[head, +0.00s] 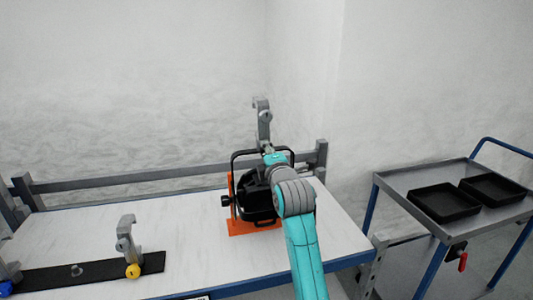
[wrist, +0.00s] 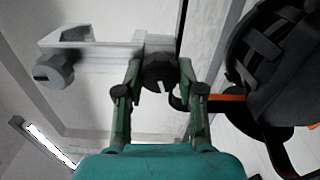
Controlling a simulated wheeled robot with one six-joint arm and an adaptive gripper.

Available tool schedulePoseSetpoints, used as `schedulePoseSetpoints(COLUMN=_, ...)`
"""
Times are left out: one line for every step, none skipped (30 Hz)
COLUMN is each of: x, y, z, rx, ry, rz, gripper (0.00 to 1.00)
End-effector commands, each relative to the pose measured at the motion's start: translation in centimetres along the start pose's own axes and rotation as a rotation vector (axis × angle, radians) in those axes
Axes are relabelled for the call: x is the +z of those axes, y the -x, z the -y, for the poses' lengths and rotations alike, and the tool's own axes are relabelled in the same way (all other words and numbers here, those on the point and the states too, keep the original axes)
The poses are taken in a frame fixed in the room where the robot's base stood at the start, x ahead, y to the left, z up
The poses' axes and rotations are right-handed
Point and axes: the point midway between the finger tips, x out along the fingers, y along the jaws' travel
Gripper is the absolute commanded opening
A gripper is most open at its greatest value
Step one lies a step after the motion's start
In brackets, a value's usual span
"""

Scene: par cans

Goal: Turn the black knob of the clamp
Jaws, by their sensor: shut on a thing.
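The grey hook clamp (head: 263,118) stands upright above the black par can (head: 258,200), which rests in an orange stand (head: 238,226) on the table. In the wrist view the clamp (wrist: 105,57) runs across the upper part, and its black knob (wrist: 158,76) lies between my fingertips. My gripper (wrist: 160,82) is shut on this knob, one green finger on each side. In the head view my arm reaches up over the par can, and the gripper and knob are mostly hidden there.
A grey rail (head: 120,178) runs behind the white table (head: 190,262). A black strip (head: 95,272) at the left bears a clamp with a yellow knob (head: 133,271); a blue knob (head: 5,288) shows at the edge. A cart (head: 400,178) with black trays (head: 445,202) stands right.

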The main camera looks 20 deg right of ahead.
Motion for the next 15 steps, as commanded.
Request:
schedulePoseSetpoints(x=0.02, y=0.0, z=0.0, rx=0.0, ry=0.032, rz=0.0, gripper=0.03)
schedulePoseSetpoints(x=0.02, y=0.0, z=0.0, rx=0.0, ry=0.051, rz=0.0, gripper=0.03)
schedulePoseSetpoints(x=0.02, y=0.0, z=0.01, rx=0.0, ry=0.075, rz=0.0, gripper=0.03)
schedulePoseSetpoints(x=0.02, y=0.0, z=0.01, rx=0.001, ry=0.091, rz=0.0, gripper=0.03)
schedulePoseSetpoints(x=0.02, y=0.0, z=0.02, rx=0.0, ry=0.107, rz=0.0, gripper=0.03)
schedulePoseSetpoints(x=0.03, y=0.0, z=0.02, rx=0.0, ry=0.126, rz=0.0, gripper=0.03)
schedulePoseSetpoints(x=0.03, y=0.0, z=0.02, rx=0.001, ry=0.139, rz=0.0, gripper=0.03)
schedulePoseSetpoints(x=0.03, y=0.01, z=0.03, rx=0.001, ry=0.15, rz=0.0, gripper=0.03)
schedulePoseSetpoints(x=0.03, y=0.0, z=0.03, rx=0.001, ry=0.165, rz=0.0, gripper=0.03)
schedulePoseSetpoints(x=0.03, y=0.0, z=0.03, rx=0.001, ry=0.174, rz=0.0, gripper=0.03)
schedulePoseSetpoints(x=0.03, y=0.01, z=0.04, rx=0.001, ry=0.182, rz=0.0, gripper=0.03)
schedulePoseSetpoints(x=0.03, y=0.0, z=0.04, rx=0.001, ry=0.192, rz=0.001, gripper=0.03)
schedulePoseSetpoints(x=0.03, y=0.01, z=0.04, rx=0.001, ry=0.198, rz=0.001, gripper=0.03)
schedulePoseSetpoints(x=0.03, y=0.01, z=0.04, rx=0.001, ry=0.203, rz=0.0, gripper=0.03)
schedulePoseSetpoints(x=0.04, y=0.01, z=0.04, rx=0.001, ry=0.208, rz=0.001, gripper=0.03)
